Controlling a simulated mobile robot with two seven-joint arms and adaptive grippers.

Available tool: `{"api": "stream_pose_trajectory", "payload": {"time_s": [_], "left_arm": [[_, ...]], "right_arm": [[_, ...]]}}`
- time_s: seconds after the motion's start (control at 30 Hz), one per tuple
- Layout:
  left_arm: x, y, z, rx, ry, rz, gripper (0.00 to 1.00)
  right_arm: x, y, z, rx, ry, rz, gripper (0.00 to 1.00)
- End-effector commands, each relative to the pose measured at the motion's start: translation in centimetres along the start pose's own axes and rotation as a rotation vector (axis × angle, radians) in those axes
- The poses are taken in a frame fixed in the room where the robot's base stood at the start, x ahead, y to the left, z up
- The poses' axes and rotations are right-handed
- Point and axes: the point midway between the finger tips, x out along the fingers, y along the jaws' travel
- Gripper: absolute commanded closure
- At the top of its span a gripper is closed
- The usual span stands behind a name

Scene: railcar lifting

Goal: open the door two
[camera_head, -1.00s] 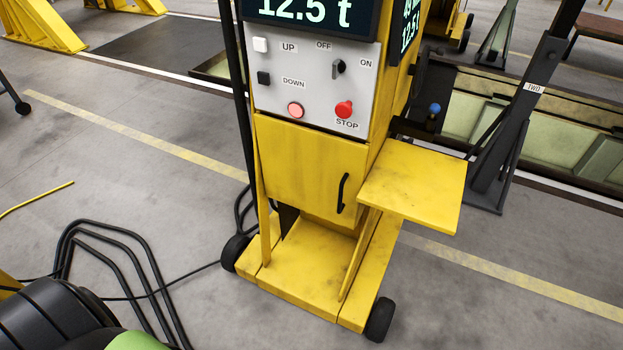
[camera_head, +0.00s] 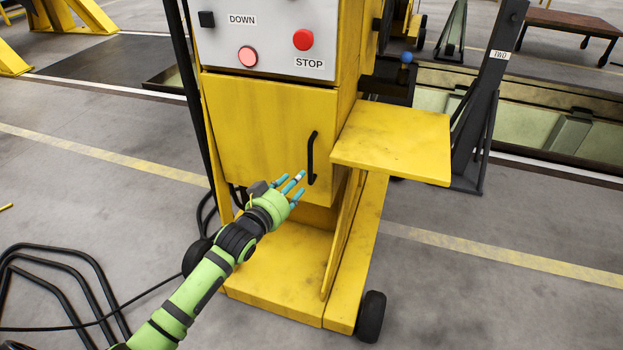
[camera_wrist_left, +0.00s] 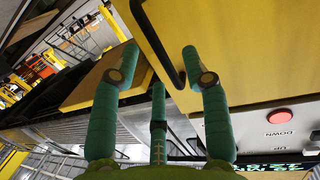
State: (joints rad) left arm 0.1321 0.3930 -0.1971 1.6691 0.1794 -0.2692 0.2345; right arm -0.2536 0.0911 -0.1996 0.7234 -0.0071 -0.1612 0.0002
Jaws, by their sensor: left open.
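The yellow door (camera_head: 258,125) on the front of the yellow cabinet is closed, with a black vertical bar handle (camera_head: 311,158) near its right edge. My left gripper (camera_head: 294,187), green with teal fingers, is open just left of the handle's lower end. In the left wrist view its spread fingers (camera_wrist_left: 163,66) point toward the handle (camera_wrist_left: 158,45), which shows between the fingertips. I cannot tell whether any finger touches the handle. The door also fills the upper right of the left wrist view (camera_wrist_left: 235,40). My right gripper is not in view.
A yellow side shelf (camera_head: 393,142) sticks out right of the door. Above the door is a grey panel with a red STOP button (camera_head: 303,40). A dark post labelled TWO (camera_head: 500,55) stands behind right. Black tubes (camera_head: 60,260) lie at lower left.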

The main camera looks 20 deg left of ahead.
Motion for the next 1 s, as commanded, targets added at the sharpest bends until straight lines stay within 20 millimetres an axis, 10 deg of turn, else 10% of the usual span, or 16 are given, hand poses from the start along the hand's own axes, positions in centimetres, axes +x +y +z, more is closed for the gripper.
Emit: {"api": "stream_pose_trajectory", "payload": {"time_s": [0.2,1.0], "left_arm": [[0.3,1.0,-4.6,0.003,0.118,0.037,0.54],[7.1,1.3,-5.5,0.003,0.117,0.038,0.54]], "right_arm": [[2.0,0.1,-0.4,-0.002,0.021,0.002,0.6],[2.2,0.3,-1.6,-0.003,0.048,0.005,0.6]]}}
